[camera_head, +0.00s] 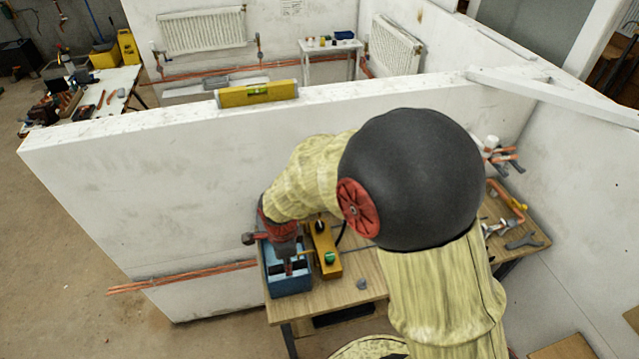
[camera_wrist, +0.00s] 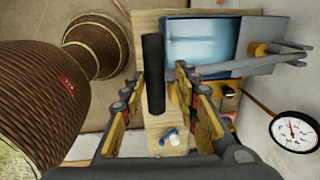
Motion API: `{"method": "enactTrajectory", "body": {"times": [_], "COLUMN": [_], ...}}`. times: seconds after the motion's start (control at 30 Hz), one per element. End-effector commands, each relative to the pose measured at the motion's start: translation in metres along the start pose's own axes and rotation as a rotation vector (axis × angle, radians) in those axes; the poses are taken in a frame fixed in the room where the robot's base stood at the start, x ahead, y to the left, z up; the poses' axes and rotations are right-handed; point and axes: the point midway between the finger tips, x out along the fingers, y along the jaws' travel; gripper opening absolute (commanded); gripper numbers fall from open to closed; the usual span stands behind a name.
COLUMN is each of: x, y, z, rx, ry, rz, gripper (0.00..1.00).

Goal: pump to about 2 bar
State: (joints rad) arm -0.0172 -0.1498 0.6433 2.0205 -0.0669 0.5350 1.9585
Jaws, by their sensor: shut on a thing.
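The test pump has a blue tank (camera_head: 288,285) on the wooden bench in the head view. In the wrist view the tank (camera_wrist: 198,40) is open at the top and pale blue inside. A black pump handle (camera_wrist: 152,72) lies between my fingers in the wrist view. My gripper (camera_wrist: 160,76) is shut on this handle; in the head view my gripper (camera_head: 286,254) is over the tank.
Pipe parts and a wrench (camera_head: 522,241) lie at the bench's right end. A white partition wall (camera_head: 180,180) with a level (camera_head: 257,93) on top stands behind the bench.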

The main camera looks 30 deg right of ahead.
Motion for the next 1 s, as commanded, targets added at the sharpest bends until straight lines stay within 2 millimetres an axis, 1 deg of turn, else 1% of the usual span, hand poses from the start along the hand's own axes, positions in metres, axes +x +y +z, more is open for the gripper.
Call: {"method": "enactTrajectory", "body": {"times": [0.03,0.5,1.0], "x": [0.004,0.023,0.025], "y": [-0.004,0.004,0.005], "z": [0.001,0.002,0.002], "rx": [-0.001,-0.001,-0.001], "ry": [-0.005,-0.005,-0.006], "rz": [-0.023,-0.094,-0.111], "gripper": [0.09,0.09,0.09]}}
